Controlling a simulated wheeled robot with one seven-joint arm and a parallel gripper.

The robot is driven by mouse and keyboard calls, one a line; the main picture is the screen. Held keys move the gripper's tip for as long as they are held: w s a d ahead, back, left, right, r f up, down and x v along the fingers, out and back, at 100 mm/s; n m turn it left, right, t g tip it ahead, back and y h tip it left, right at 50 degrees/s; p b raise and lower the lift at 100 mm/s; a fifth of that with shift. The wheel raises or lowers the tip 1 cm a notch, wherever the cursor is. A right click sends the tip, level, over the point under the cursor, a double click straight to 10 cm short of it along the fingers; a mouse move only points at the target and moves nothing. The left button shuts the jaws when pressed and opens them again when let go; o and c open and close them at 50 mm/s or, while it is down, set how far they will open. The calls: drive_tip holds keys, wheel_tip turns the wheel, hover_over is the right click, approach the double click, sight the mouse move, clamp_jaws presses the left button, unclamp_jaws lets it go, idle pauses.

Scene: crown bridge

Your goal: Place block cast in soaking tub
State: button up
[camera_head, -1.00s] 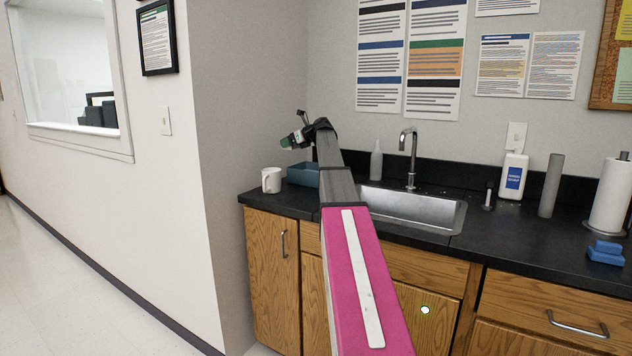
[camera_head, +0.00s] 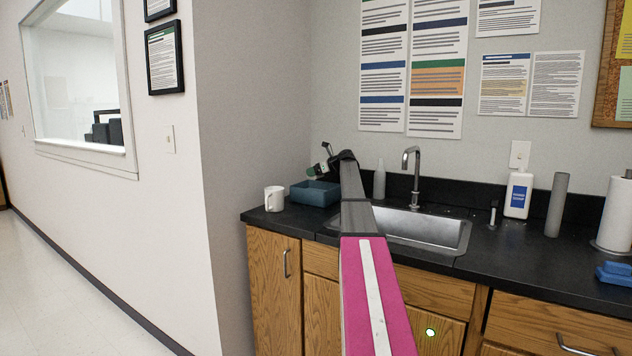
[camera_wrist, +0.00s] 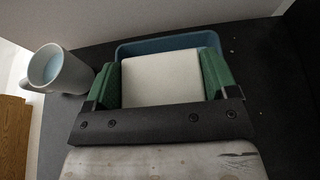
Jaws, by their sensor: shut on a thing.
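The block cast (camera_wrist: 163,78) is a pale, square block, seen large in the wrist view. My gripper (camera_wrist: 160,76) is shut on it, with one green finger at each side. The soaking tub (camera_wrist: 150,47) is blue; its far rim shows beyond and around the block, and the block hides most of its inside. In the head view the tub (camera_head: 315,198) stands on the black counter left of the sink, and my gripper (camera_head: 318,169) is just above it. The block is too small to make out there. Whether the block touches the tub I cannot tell.
A white mug (camera_head: 274,199) stands left of the tub and shows in the wrist view (camera_wrist: 58,70). The sink (camera_head: 430,228) with its faucet (camera_head: 413,175) and a grey bottle (camera_head: 379,180) lie to the right. A wall is close behind.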

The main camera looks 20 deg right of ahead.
drive_tip(key=shift+d+f, duration=0.1)
drive_tip(key=shift+f, duration=1.95)
drive_tip(key=shift+f, duration=0.55)
drive_tip(key=o, duration=1)
drive_tip(key=shift+c, duration=0.2)
drive_tip(key=shift+r, duration=0.45)
drive_tip(key=v, duration=1.2)
drive_tip(key=shift+r, duration=0.2)
